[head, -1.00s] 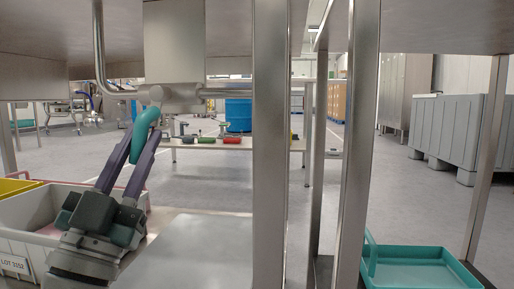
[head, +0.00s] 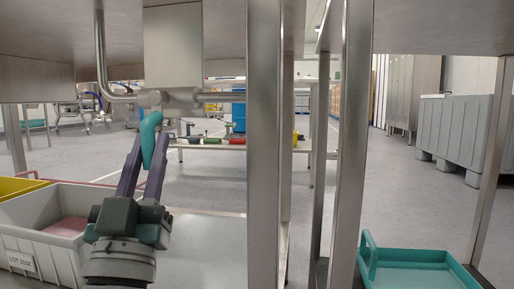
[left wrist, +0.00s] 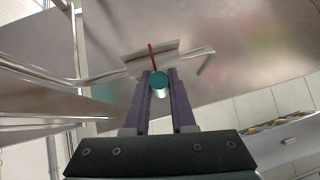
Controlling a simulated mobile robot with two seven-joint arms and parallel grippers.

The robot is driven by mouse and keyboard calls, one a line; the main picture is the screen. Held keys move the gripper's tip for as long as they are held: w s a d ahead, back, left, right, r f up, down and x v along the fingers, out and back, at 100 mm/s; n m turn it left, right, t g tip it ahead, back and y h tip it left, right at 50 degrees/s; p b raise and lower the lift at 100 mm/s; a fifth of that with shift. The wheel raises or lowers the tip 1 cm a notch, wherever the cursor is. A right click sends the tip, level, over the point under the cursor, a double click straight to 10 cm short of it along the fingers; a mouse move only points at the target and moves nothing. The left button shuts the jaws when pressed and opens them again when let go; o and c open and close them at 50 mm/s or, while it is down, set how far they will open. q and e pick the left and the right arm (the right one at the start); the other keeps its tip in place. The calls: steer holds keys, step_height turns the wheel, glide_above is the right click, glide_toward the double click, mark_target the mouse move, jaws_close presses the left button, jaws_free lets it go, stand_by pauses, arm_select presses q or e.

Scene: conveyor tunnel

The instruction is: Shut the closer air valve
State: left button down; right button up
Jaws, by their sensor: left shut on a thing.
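The closer valve is a metal body (head: 168,98) on a pipe below a steel box, with a curved teal handle (head: 151,132). The handle hangs nearly straight down from the valve, across the line of the horizontal pipe. My left gripper (head: 147,148) comes up from below, its two purple fingers shut on the handle. In the left wrist view the round teal end of the handle (left wrist: 158,79) sits between the fingertips, with a thin red bar (left wrist: 152,57) beyond. The fingers partly hide the handle's lower part. My right gripper is not in view.
A steel post (head: 266,190) stands just right of the arm. The steel underside (head: 60,45) is overhead. A grey lot-labelled bin (head: 28,222) is lower left, a teal tray (head: 415,268) lower right. A low bench (head: 210,146) with several coloured handles stands behind.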

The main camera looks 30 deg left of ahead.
arm_select(q)
steer(key=c, duration=0.8)
jaws_free()
steer(key=shift+o, duration=0.2)
steer(key=v, duration=1)
steer(key=shift+p, duration=0.3)
